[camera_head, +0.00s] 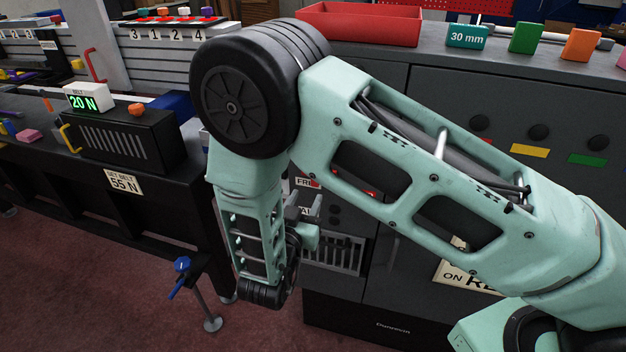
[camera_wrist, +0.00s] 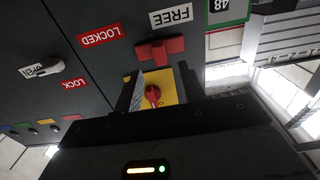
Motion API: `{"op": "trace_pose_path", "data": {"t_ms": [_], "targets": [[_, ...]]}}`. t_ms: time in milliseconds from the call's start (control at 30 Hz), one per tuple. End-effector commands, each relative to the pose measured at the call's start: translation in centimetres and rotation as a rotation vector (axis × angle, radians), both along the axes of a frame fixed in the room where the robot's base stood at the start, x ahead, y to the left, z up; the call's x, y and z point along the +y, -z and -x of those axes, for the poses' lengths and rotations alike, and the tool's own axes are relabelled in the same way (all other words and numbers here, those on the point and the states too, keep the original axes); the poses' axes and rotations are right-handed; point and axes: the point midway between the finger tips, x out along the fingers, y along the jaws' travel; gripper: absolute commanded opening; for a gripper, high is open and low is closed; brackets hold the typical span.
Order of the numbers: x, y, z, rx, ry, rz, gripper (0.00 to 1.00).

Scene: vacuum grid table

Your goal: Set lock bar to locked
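The lock bar appears as a red T-shaped handle (camera_wrist: 161,49) on the dark cabinet front in the wrist view. It sits at the white FREE label (camera_wrist: 171,16), apart from the red LOCKED label (camera_wrist: 100,36). My gripper (camera_wrist: 160,86) is open and empty, with its fingers pointing toward the panel just short of the handle. Whether a finger touches the handle I cannot tell. In the head view my gripper (camera_head: 304,217) is low in front of the cabinet, and my arm hides most of the lock area.
A red rotary knob (camera_wrist: 152,96) on a yellow plate shows between my fingers. A small lever (camera_wrist: 46,68) at an OPEN label and a red LOCK label (camera_wrist: 74,83) are on the same panel.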

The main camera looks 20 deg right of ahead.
Motion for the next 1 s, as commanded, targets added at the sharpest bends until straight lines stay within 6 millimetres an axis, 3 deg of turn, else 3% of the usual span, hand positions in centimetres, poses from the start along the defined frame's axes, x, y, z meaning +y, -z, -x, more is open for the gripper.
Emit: {"op": "trace_pose_path", "data": {"t_ms": [333, 767, 900, 1000], "targets": [[-3.3, -0.1, -4.5, 0.0, 0.002, 0.0, 0.4], [-3.8, 0.0, -5.2, 0.001, -0.001, -0.001, 0.4], [-3.8, 0.0, -5.2, 0.001, -0.001, -0.001, 0.04], [-3.8, 0.0, -5.2, 0.001, -0.001, -0.001, 0.0]]}}
